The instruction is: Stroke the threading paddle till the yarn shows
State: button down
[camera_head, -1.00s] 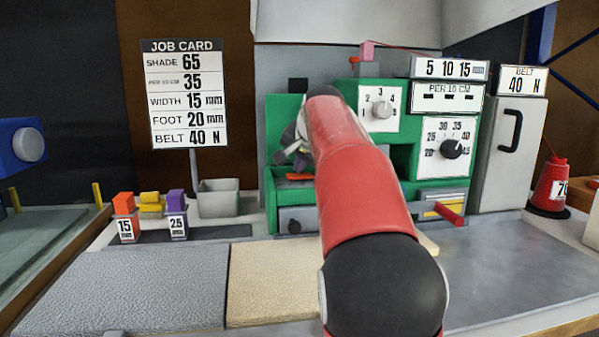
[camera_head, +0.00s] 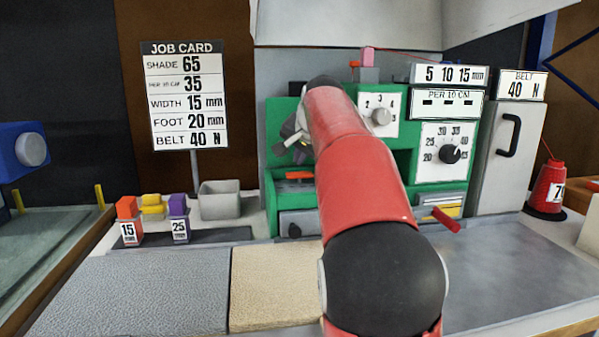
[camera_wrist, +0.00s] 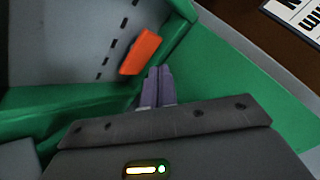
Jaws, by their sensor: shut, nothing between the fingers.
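The orange paddle (camera_head: 299,175) sits low in the open bay of the green machine (camera_head: 272,190). In the wrist view the orange paddle (camera_wrist: 141,51) lies just left of and beyond my fingertips. My gripper (camera_head: 287,143) is above the paddle in the head view, partly hidden behind my red arm. In the wrist view my gripper (camera_wrist: 158,72) has its two grey fingers together with nothing between them. A gap shows between fingers and paddle, though depth is hard to judge. No yarn can be made out at the paddle.
A red yarn cone (camera_head: 547,188) stands at the right, and a red thread runs over the machine top. The job card (camera_head: 187,95) stands at left, beside a grey bin (camera_head: 220,202). A red-handled lever (camera_head: 445,218) juts out at lower right.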

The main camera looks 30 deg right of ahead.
aim_at(300, 175)
jog(key=shift+r+p, duration=1.85)
jog(key=shift+r, duration=0.45)
dwell(0.7)
notch_tip(300, 175, up, 4)
jog(key=shift+f, duration=0.15)
dwell(0.4)
notch_tip(300, 175, down, 9)
jog(key=b, duration=0.6)
dwell(1.9)
jog(key=shift+f, duration=0.35)
